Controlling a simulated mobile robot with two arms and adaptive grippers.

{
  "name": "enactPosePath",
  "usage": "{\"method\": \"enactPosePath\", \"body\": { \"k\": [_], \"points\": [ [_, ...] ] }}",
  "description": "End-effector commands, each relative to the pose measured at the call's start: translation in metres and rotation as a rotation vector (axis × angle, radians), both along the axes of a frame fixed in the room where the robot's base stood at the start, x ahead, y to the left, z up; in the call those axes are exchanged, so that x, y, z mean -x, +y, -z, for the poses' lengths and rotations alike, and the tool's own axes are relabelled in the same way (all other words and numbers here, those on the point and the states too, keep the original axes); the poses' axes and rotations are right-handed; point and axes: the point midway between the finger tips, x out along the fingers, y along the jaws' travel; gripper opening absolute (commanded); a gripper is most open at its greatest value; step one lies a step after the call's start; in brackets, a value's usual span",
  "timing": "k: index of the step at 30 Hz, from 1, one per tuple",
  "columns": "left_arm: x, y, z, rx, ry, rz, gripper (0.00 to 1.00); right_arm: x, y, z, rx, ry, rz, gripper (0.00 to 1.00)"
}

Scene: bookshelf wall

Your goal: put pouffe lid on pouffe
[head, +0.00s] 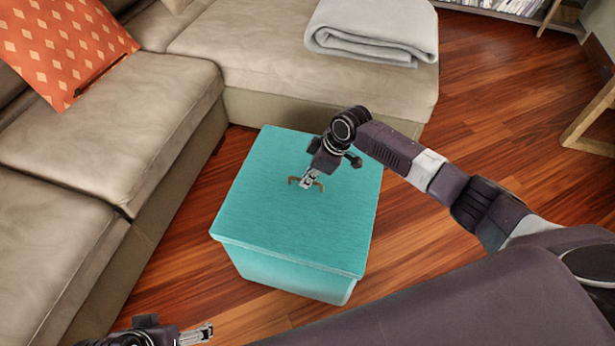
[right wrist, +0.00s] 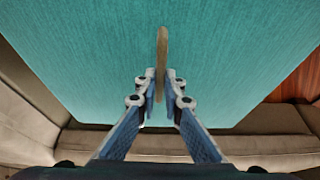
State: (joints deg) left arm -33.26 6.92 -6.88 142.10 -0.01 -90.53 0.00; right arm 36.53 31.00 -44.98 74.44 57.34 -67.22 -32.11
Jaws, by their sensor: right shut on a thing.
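The pouffe lid (head: 285,228) is a flat turquoise square with a small brown handle (head: 293,181) in its middle. It lies over the turquoise pouffe (head: 290,277) and roughly lines up with it; I cannot tell if a thin gap remains. My right gripper (head: 309,183) points down and is shut on the handle. In the right wrist view the handle (right wrist: 162,48) runs between the two fingertips (right wrist: 162,88), with the lid (right wrist: 90,50) behind. My left gripper (head: 197,335) shows only partly at the bottom edge, away from the pouffe; its opening is unclear.
A beige corner sofa (head: 120,110) stands left of and behind the pouffe. It bears an orange patterned cushion (head: 60,45) and a folded grey blanket (head: 372,30). Wooden floor (head: 480,110) is clear to the right. A wooden furniture leg (head: 590,125) stands far right.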

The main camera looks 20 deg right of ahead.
Motion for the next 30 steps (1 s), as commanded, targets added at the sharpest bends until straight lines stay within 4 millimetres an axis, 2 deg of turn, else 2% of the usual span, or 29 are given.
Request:
{"method": "enactPosePath", "body": {
  "k": [5,6,11,18,22,26,30],
  "points": [
    [0.0,0.0,0.0,0.0,0.0,0.0,0.86,-0.003,0.001,-0.004,-0.005,-0.007,0.0,0.0],
    [0.0,0.0,0.0,0.0,0.0,0.0,0.86,-0.003,0.001,-0.004,-0.005,-0.007,0.0,0.11],
    [0.0,0.0,0.0,0.0,0.0,0.0,0.86,-0.002,0.001,-0.002,-0.003,-0.005,0.0,0.28],
    [0.0,0.0,0.0,0.0,0.0,0.0,0.86,0.002,-0.001,0.002,0.003,0.004,-0.001,0.28],
    [0.0,0.0,0.0,0.001,0.0,-0.001,0.86,0.002,-0.002,-0.003,0.001,0.0,-0.001,0.28],
    [0.0,0.0,0.0,0.001,0.0,-0.001,0.86,0.004,-0.008,-0.019,0.001,-0.002,-0.001,0.28],
    [0.0,0.0,0.0,0.0,0.0,-0.001,0.86,0.01,-0.017,-0.047,0.001,-0.004,-0.002,0.28]
  ]
}}
